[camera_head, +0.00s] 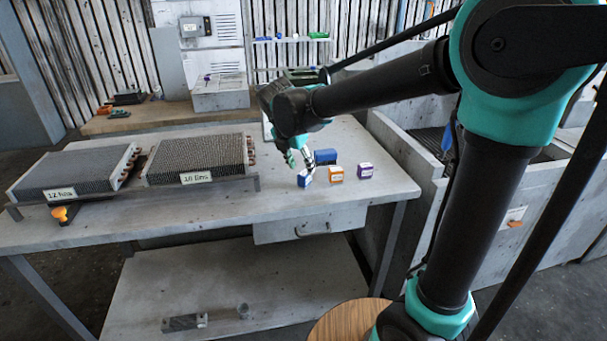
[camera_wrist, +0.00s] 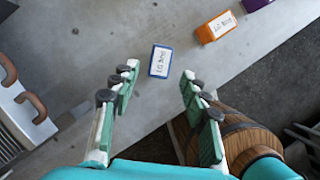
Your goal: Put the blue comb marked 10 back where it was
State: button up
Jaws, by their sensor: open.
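The small blue comb (camera_head: 304,179) stands on the table near its right front. In the wrist view the blue comb (camera_wrist: 160,61) shows a white label that I cannot read surely. My gripper (camera_head: 299,162) is open and empty over the table, close to the blue comb. In the wrist view the fingertips of my gripper (camera_wrist: 160,71) are spread, with the blue comb between and just beyond them; I see no grip on it. Two finned coils, labelled "12 fins" (camera_head: 70,177) and "10 fins" (camera_head: 197,161), lie on the table's left and middle.
An orange comb (camera_head: 336,173) and a purple comb (camera_head: 365,171) stand right of the blue one. A larger blue object (camera_head: 325,156) is behind. An orange piece (camera_head: 61,215) sits at the left coil's front.

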jog(key=v, duration=0.5)
jog(key=d+f+m, duration=0.1)
jog(key=d+m, duration=0.1)
jog(key=d, duration=0.1)
jog(key=s+d+f+m, duration=0.1)
jog(key=d+f+m, duration=0.2)
jog(key=d+m, duration=0.2)
jog(key=shift+s+d+f+g+y, duration=0.15)
jog(key=shift+d+f+g+y, duration=0.15)
jog(key=shift+d+f, duration=0.1)
jog(key=s+d+f+m, duration=0.1)
jog(key=d+m, duration=0.1)
jog(key=s+d+f+m, duration=0.1)
jog(key=d+f+m, duration=0.1)
jog(key=s+d+f+m, duration=0.1)
jog(key=d+m, duration=0.1)
jog(key=m, duration=0.1)
jog(key=shift+d+f+y, duration=0.3)
jog(key=shift+d+f, duration=0.05)
jog(key=shift+d, duration=0.05)
jog(key=s+d+f+m+y, duration=0.1)
jog(key=s+d+f+m, duration=0.9)
jog(key=m, duration=0.6)
jog(key=shift+s+t, duration=0.4)
jog(key=shift+s, duration=0.15)
